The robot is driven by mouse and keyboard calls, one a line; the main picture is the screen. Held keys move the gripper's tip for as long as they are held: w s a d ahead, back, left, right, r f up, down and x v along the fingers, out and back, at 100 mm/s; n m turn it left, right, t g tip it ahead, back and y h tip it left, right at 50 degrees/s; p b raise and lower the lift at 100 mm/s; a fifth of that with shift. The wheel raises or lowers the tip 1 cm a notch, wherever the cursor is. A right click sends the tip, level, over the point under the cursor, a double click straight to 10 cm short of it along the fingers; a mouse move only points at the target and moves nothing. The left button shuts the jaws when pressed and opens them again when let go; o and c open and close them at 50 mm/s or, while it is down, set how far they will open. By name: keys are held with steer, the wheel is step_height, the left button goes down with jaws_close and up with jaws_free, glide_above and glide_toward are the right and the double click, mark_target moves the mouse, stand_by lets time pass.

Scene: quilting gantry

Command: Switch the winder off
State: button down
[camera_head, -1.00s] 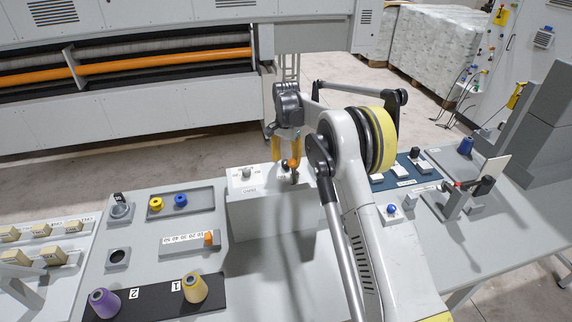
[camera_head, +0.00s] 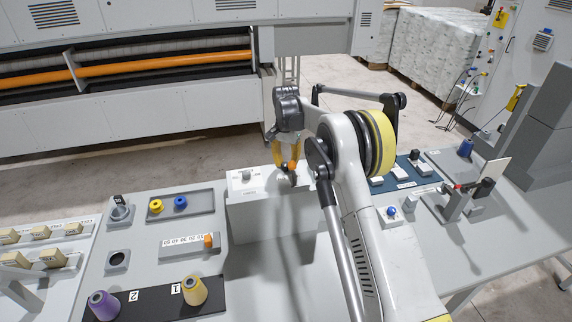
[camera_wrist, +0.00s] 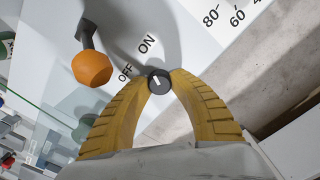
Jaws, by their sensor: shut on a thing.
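My gripper (camera_wrist: 159,80) has its yellow ribbed fingers closed on a small dark round knob (camera_wrist: 159,84) with a pale pointer mark. The words OFF and ON are printed beside the knob on a white panel (camera_wrist: 185,38). I cannot tell for sure which word the mark points to. In the head view my gripper (camera_head: 288,168) reaches down to the right part of a white control box (camera_head: 262,212), and its fingers hide much of the switch there. A lever with an orange ball (camera_wrist: 92,68) stands just left of the knob in the wrist view.
A grey knob (camera_head: 246,174) sits on the left of the box top. Left of the box are a shallow tray (camera_head: 194,208) with yellow and blue pieces and two thread cones, purple (camera_head: 103,304) and yellow (camera_head: 194,290). A blue button (camera_head: 391,210) is to the right.

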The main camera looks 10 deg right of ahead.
mark_target(285, 163)
steer(key=n, duration=0.5)
steer(key=shift+n, duration=0.4)
steer(key=n, duration=0.5)
steer(key=shift+a+p, duration=0.1)
steer(key=shift+p, duration=0.3)
steer(key=c, duration=1.1)
jaws_free()
steer(key=shift+r, duration=0.1)
step_height(285, 163, up, 12)
